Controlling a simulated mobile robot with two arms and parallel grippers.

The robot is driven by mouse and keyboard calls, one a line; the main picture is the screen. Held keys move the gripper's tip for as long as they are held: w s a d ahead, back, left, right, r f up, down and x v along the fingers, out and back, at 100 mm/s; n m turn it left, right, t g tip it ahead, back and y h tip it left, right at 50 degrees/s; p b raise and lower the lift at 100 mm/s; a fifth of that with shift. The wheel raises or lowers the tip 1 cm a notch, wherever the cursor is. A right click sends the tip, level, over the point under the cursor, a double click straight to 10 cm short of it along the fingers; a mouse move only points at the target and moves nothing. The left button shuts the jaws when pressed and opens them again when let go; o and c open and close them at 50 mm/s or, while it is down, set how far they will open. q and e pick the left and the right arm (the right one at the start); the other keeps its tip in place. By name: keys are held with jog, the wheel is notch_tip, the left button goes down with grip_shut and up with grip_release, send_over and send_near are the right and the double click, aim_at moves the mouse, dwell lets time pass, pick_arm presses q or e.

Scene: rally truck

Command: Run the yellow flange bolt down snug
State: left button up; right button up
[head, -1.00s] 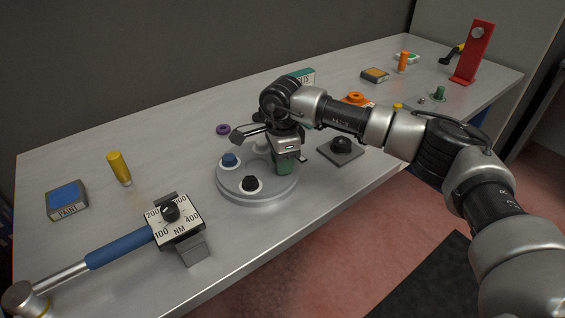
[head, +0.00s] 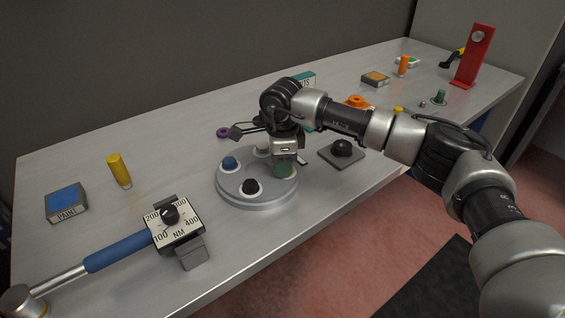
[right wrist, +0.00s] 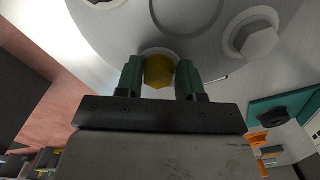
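The yellow flange bolt (right wrist: 159,71) shows in the right wrist view, seated at the edge of a round grey hub plate (right wrist: 110,30). My right gripper (right wrist: 160,78) has one green-padded finger on each side of its head. The pads appear to touch the head, with no clear gap. In the head view the hub plate (head: 258,202) lies on the bench and my right gripper (head: 285,168) points down at its right side, hiding the yellow bolt. My left gripper is out of view.
Blue (head: 230,163) and black (head: 250,187) bolts stand on the plate; a grey bolt (right wrist: 257,40) is near the yellow one. A torque wrench (head: 120,252) lies left. A black knob on a square base (head: 341,148) stands close right.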

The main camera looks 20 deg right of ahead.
jog(key=o, duration=0.3)
notch_tip(320, 180, up, 11)
jog(key=shift+b, duration=0.35)
jog(key=shift+f, duration=0.2)
